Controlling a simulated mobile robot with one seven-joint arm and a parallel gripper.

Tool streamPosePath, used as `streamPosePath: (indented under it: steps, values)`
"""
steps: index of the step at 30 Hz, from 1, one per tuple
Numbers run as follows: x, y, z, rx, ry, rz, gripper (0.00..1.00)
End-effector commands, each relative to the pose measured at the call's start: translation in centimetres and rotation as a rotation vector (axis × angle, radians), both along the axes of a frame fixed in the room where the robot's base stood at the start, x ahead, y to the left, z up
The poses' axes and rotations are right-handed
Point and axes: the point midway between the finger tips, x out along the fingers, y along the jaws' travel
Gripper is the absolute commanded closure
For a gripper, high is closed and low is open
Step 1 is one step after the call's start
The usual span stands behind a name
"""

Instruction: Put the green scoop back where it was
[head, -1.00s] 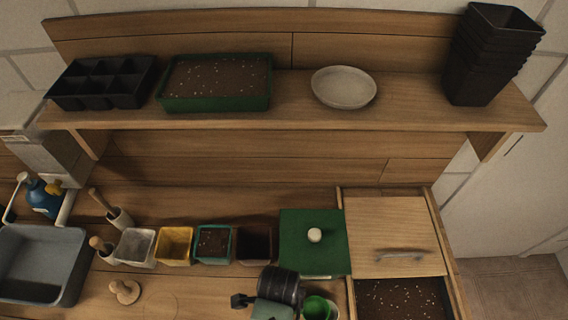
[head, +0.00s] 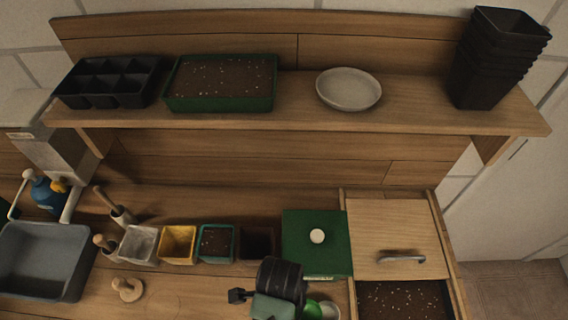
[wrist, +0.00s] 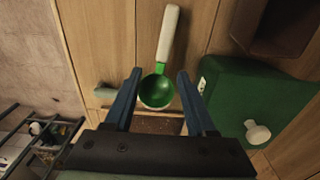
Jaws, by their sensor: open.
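The green scoop (wrist: 157,88) shows in the wrist view, with a green bowl and a pale handle (wrist: 167,35) pointing away from my gripper. In the head view, part of the green scoop (head: 312,310) shows at the bottom edge, beside my wrist, which hides the rest. I cannot tell whether the scoop touches the surface under it.
A green box (head: 300,225) with a white knob stands just left of a wooden lid (head: 390,230). A soil bin (head: 400,300) lies open in front of that lid. Several small pots stand further left, near a grey basin (head: 40,260). A shelf (head: 300,115) runs above.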

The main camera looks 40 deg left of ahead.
Motion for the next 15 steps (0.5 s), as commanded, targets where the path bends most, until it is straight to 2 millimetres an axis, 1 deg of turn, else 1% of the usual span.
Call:
streamPosePath:
  steps: [1, 6, 10, 15]
  values:
    - [0.2, 0.1, 1.3, 0.002, -0.006, 0.0, 0.44]
    - [0.1, 0.2, 4.9, 0.002, -0.006, 0.0, 0.44]
    - [0.0, 0.2, 6.9, 0.001, -0.004, 0.0, 0.44]
    - [-0.1, 0.3, 8.3, 0.0, -0.002, 0.0, 0.44]
